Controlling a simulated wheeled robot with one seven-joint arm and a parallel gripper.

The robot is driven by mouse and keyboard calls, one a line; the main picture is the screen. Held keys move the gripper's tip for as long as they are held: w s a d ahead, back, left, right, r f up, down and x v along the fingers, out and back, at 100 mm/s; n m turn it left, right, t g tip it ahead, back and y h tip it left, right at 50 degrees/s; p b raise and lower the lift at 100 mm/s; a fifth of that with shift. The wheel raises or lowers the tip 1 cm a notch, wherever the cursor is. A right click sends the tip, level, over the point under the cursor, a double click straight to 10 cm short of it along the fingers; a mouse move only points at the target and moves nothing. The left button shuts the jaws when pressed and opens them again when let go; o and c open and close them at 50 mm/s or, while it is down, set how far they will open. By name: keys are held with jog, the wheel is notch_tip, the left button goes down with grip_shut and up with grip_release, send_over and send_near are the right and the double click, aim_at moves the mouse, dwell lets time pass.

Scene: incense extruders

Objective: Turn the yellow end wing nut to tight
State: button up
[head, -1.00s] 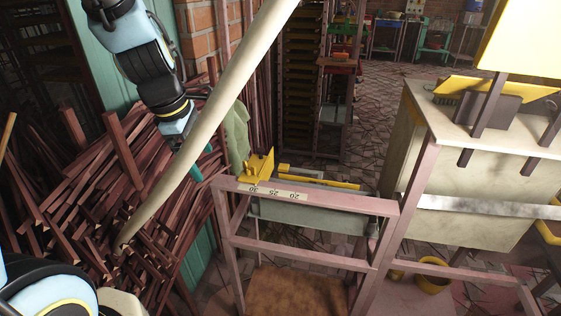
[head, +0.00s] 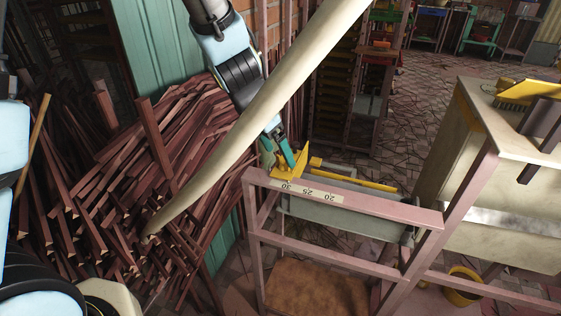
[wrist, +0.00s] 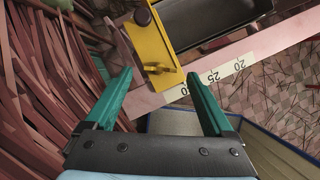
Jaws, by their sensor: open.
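The yellow end piece (head: 292,163) stands at the left end of the pink frame's top rail, beside the scale strip, in the head view. In the wrist view the yellow end piece (wrist: 155,36) is seen close up, with a dark round knob (wrist: 143,16) on it. A small yellow wing nut (wrist: 162,69) sticks out at its near end. My gripper (wrist: 159,73) is open, with one teal finger on each side of the wing nut, apart from it. In the head view my gripper (head: 284,153) is at the yellow end piece, and the wing nut cannot be made out.
The pink frame (head: 350,208) carries a scale strip (head: 308,192) and a grey trough (head: 345,222) with a yellow bar (head: 350,174). Piled dark red sticks (head: 120,185) lie left. A large pale box (head: 490,185) stands right. A pale pole-like shape crosses the head view.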

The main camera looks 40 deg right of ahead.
aim_at(283, 163)
jog(key=shift+x, duration=1.4)
jog(key=shift+c, duration=0.2)
jog(key=c, duration=1.3)
